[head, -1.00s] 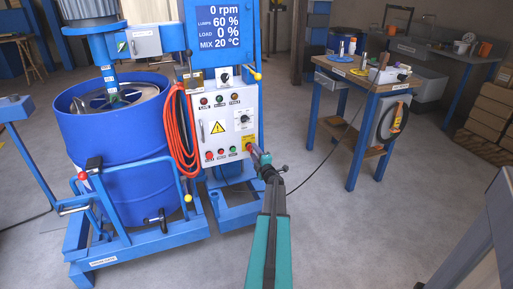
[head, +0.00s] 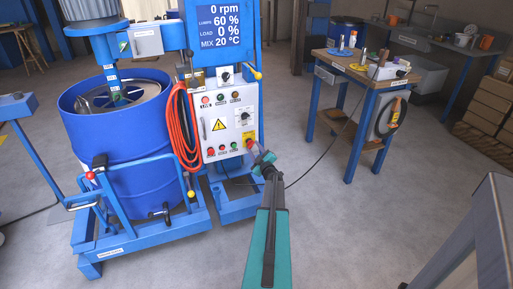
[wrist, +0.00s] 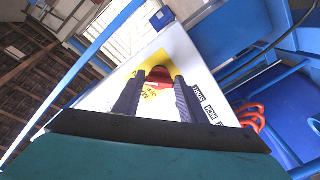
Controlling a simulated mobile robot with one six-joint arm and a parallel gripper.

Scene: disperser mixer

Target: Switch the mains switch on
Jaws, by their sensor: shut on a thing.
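The control panel (head: 223,121) is a light grey box on the blue mixer frame. The mains switch (wrist: 159,77) is a red knob on a yellow plate (head: 247,132) at the panel's lower right corner. In the wrist view the knob sits between my two dark fingers. My gripper (wrist: 157,84) is shut on it; in the head view my gripper (head: 254,150) reaches the panel's lower right corner and partly hides the switch. The top left lamp (head: 205,100), labelled LIVE, looks bright red. The display (head: 219,25) reads 0 rpm.
A red hose (head: 181,128) hangs left of the panel, beside the blue drum (head: 118,143). A workbench (head: 362,76) with small items stands at the right. A grey edge (head: 462,225) is at the lower right. The floor between is clear.

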